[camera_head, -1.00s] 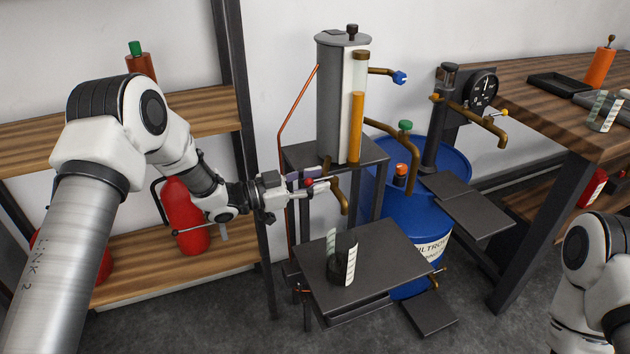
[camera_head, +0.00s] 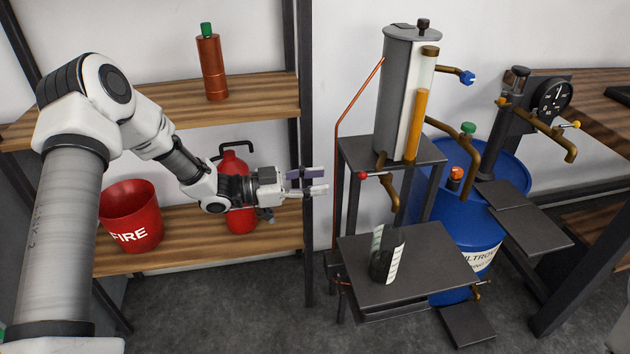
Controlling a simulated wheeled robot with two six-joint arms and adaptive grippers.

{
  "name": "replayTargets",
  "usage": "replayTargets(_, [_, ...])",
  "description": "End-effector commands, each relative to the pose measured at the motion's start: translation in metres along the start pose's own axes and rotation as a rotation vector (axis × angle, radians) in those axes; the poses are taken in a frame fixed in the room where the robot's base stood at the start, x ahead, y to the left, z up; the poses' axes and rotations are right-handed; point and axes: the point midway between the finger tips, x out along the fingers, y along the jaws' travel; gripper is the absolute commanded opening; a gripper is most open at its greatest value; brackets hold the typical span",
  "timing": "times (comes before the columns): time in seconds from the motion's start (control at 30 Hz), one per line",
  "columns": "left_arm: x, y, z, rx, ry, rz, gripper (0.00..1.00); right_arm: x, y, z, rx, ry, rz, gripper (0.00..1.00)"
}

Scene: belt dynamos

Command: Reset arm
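My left gripper (camera_head: 322,181) points right, in front of the shelf's right post. Its two fingers are apart and I see nothing between them. A brass tap with a red knob (camera_head: 363,175) is a short way to the right of the fingertips, with a visible gap in the picture. The tap sits low on a grey cylinder (camera_head: 396,95) with an orange-filled sight tube (camera_head: 417,125). A dark, clear-walled beaker with a white scale strip (camera_head: 382,262) stands upright on the black plate (camera_head: 435,255) below the tap. My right gripper is out of view.
A red fire bucket (camera_head: 130,222) and a red extinguisher (camera_head: 236,185) stand on the lower shelf, the extinguisher behind my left wrist. A red-brown bottle (camera_head: 211,68) is on the upper shelf. A blue drum (camera_head: 478,225) and a gauge (camera_head: 552,97) are at the right.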

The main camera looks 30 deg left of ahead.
Motion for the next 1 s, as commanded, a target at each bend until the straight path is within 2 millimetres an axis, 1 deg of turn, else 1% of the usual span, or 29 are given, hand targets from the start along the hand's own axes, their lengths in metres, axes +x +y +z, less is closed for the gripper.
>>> replayTargets(0.33, [0.0,0.001,0.003,-0.004,-0.003,0.001,0.38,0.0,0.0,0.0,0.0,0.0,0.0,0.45])
replayTargets(0.37, [0.0,0.003,0.006,-0.01,-0.008,0.002,0.38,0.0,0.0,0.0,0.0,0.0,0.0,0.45])
replayTargets(0.4, [0.002,0.009,0.015,-0.02,-0.021,0.014,0.38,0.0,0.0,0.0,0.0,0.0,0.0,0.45])
replayTargets(0.47, [0.01,0.026,0.034,-0.042,-0.056,0.053,0.38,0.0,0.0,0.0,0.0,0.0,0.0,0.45])
replayTargets(0.57, [0.027,0.082,0.076,-0.154,-0.143,0.124,0.38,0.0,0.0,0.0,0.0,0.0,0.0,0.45])
replayTargets(0.6, [0.033,0.109,0.1,-0.235,-0.207,0.117,0.38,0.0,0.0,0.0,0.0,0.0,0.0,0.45])
replayTargets(0.63, [0.035,0.13,0.119,-0.299,-0.266,0.1,0.38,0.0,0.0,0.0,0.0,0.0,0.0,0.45])
replayTargets(0.67, [0.034,0.15,0.138,-0.362,-0.334,0.077,0.38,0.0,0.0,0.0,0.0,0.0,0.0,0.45])
replayTargets(0.7, [0.03,0.176,0.163,-0.441,-0.432,0.038,0.38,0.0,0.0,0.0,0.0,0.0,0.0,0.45])
replayTargets(0.77, [0.014,0.214,0.196,-0.546,-0.589,-0.028,0.38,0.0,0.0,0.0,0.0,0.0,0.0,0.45])
replayTargets(0.8, [-0.001,0.235,0.214,-0.602,-0.692,-0.074,0.38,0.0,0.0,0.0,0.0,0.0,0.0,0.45])
replayTargets(0.83, [-0.013,0.25,0.225,-0.639,-0.767,-0.109,0.38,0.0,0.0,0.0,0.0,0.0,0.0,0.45])
replayTargets(0.87, [-0.026,0.264,0.234,-0.671,-0.839,-0.143,0.38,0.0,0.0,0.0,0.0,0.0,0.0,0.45])
replayTargets(0.9, [-0.043,0.279,0.244,-0.708,-0.93,-0.188,0.38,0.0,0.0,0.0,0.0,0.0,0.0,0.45])
replayTargets(0.97, [-0.071,0.3,0.253,-0.754,-1.059,-0.256,0.38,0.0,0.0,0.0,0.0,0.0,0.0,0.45])
replayTargets(1.0, [-0.09,0.312,0.257,-0.779,-1.141,-0.3,0.38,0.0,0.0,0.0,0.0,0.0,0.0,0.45])
